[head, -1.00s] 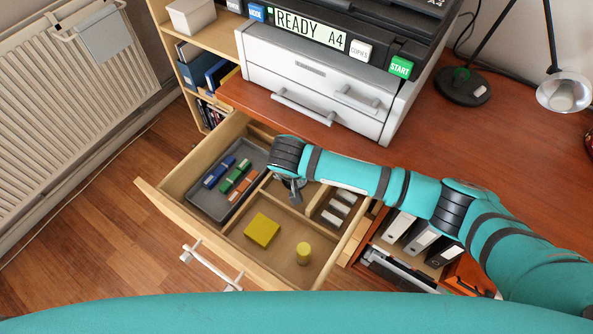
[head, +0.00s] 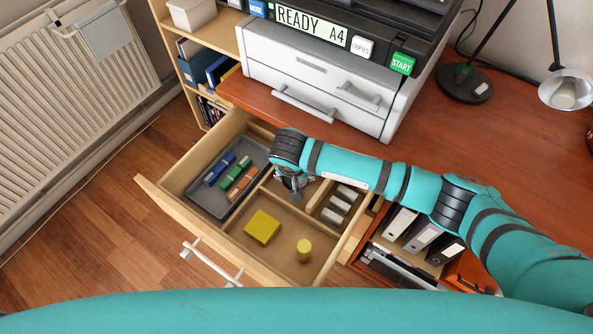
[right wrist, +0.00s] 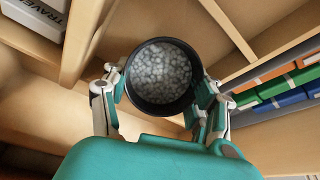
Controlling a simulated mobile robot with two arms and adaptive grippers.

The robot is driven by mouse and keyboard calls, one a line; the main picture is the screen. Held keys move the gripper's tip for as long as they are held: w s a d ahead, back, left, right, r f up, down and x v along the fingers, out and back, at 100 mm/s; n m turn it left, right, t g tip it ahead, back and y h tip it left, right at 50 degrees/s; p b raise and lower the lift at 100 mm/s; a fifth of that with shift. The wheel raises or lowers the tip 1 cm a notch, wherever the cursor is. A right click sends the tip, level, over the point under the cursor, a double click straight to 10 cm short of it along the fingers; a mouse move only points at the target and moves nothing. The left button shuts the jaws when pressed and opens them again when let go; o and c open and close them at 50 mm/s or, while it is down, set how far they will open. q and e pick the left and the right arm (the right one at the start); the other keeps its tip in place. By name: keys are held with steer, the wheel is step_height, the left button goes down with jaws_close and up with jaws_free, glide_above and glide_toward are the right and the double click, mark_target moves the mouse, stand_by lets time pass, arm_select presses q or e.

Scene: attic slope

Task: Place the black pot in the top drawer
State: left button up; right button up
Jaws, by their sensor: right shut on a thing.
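The black pot (right wrist: 161,76) shows in the right wrist view, round and filled with pale grey pebbles. My right gripper (right wrist: 164,92) is shut on it, with a finger on each side. In the head view my right gripper (head: 293,184) points down over the open top drawer (head: 205,240), near its inner dividers. The pot is mostly hidden behind the gripper and wrist there. I cannot tell whether the pot touches the drawer floor. My left gripper is in neither view.
The drawer holds a grey tray (head: 204,204) with blue, green and orange pieces, a yellow block (head: 262,227), a yellow cylinder (head: 304,250) and pale pieces (head: 338,205) in a side compartment. The desk edge and printer (head: 320,85) stand behind the drawer.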

steer(key=shift+s+f+g, duration=0.15)
steer(key=shift+f+g, duration=0.15)
steer(key=o, duration=1.8)
steer(key=shift+c, duration=0.2)
steer(key=shift+s, duration=0.1)
steer(key=v, duration=1.2)
